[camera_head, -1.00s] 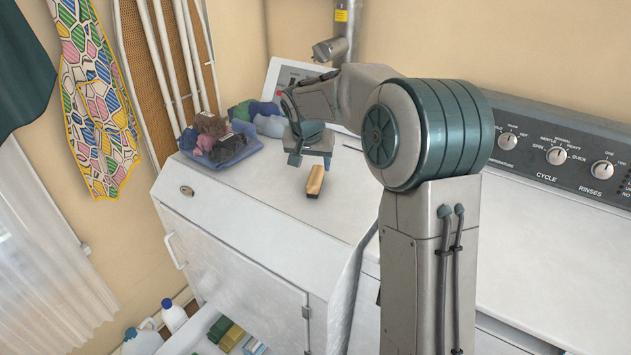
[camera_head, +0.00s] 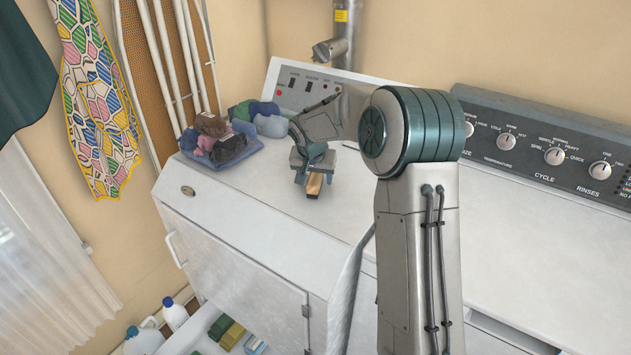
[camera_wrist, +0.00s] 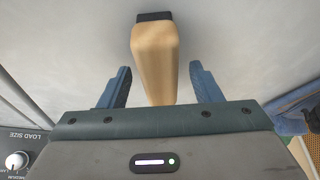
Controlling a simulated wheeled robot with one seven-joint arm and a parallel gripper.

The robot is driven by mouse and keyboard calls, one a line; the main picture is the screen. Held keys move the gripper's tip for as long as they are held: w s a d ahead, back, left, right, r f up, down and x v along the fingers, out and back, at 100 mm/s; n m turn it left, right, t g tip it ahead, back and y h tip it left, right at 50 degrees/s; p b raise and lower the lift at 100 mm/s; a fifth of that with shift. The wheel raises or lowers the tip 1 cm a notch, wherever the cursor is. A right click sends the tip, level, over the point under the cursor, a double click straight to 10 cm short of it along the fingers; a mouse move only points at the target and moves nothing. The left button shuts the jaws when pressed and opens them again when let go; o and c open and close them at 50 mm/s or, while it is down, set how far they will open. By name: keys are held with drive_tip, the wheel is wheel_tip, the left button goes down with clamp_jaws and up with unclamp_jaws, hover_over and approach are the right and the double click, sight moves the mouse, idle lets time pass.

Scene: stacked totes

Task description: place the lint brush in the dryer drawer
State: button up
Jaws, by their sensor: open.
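The lint brush (camera_head: 314,184) has a light wooden body and lies on the white dryer top. In the wrist view the lint brush (camera_wrist: 154,62) shows its wooden body with a dark end at the far side. My gripper (camera_head: 313,180) is down over the brush; in the wrist view my gripper (camera_wrist: 164,84) is open, with one blue finger on each side of the wood and gaps between. The open drawer (camera_head: 205,325) is low at the front of the dryer, partly cut off by the frame, and holds green, yellow and blue items.
A washer with a knob panel (camera_head: 540,150) stands at right. White jugs (camera_head: 174,314) stand on the floor left of the drawer. The dryer's front top is clear.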

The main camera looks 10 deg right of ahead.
drive_tip(key=shift+f+b, duration=0.25)
drive_tip(key=shift+b, duration=0.15)
drive_tip(key=shift+c, duration=0.4)
drive_tip(key=c, duration=1.1)
drive_tip(key=shift+r, duration=0.15)
